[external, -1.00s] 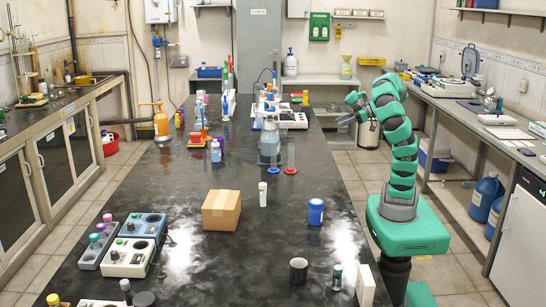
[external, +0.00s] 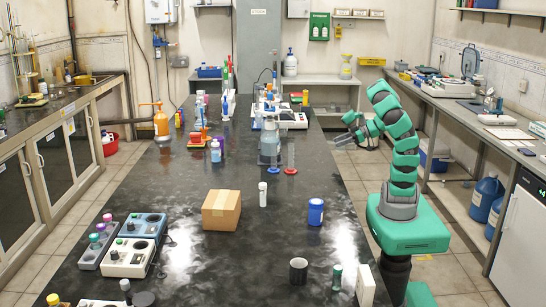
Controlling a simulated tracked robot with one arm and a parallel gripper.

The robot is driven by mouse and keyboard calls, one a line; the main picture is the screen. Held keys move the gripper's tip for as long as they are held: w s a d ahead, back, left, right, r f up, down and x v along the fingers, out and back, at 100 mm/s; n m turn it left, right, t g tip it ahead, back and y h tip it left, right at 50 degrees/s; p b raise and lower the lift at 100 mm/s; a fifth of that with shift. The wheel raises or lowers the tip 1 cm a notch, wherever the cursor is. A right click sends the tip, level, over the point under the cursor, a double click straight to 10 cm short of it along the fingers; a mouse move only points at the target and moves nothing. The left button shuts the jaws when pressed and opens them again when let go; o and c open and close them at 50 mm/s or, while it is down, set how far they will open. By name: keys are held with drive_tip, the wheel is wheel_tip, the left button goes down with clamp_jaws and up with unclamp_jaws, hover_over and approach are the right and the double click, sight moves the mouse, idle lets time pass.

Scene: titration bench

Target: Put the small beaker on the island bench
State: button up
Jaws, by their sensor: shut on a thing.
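My gripper (external: 343,141) is at the right edge of the island bench (external: 270,235), beside its far half. It is shut on a small, pale thing that I take to be the small beaker; its outline is too faint at this size to make out. The dark bench top runs from the front of the external view towards the back wall. The edge of the bench next to my gripper is bare.
A glass vessel (external: 269,148) and a cylinder with a red base (external: 291,158) stand left of my gripper. A cardboard box (external: 221,210), a white-capped vial (external: 262,194) and a blue jar (external: 315,212) stand nearer. Bare bench lies between the cylinder and the jar.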

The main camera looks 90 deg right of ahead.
drive_tip(key=w+d+b, duration=0.1)
drive_tip(key=w+d, duration=0.2)
drive_tip(key=w+d+f, duration=0.1)
drive_tip(key=w+d, duration=0.2)
drive_tip(key=d, duration=0.1)
drive_tip(key=w+d+b, duration=0.1)
drive_tip(key=w+d, duration=0.2)
drive_tip(key=d, duration=0.1)
drive_tip(key=shift+w+d+f+b, duration=0.2)
drive_tip(key=shift+w+d+b, duration=0.05)
drive_tip(key=shift+b, duration=0.05)
wheel_tip(320, 180, down, 4)
drive_tip(key=shift+r+b, duration=0.2)
drive_tip(key=shift+b, duration=0.85)
drive_tip(key=shift+r, duration=0.1)
drive_tip(key=o, duration=1)
drive_tip(key=shift+s+r, duration=0.1)
drive_tip(key=shift+s, duration=0.1)
drive_tip(key=p+v, duration=0.4)
drive_tip(key=v, duration=0.7)
drive_tip(key=shift+s+r, duration=0.15)
drive_tip(key=shift+s, duration=0.15)
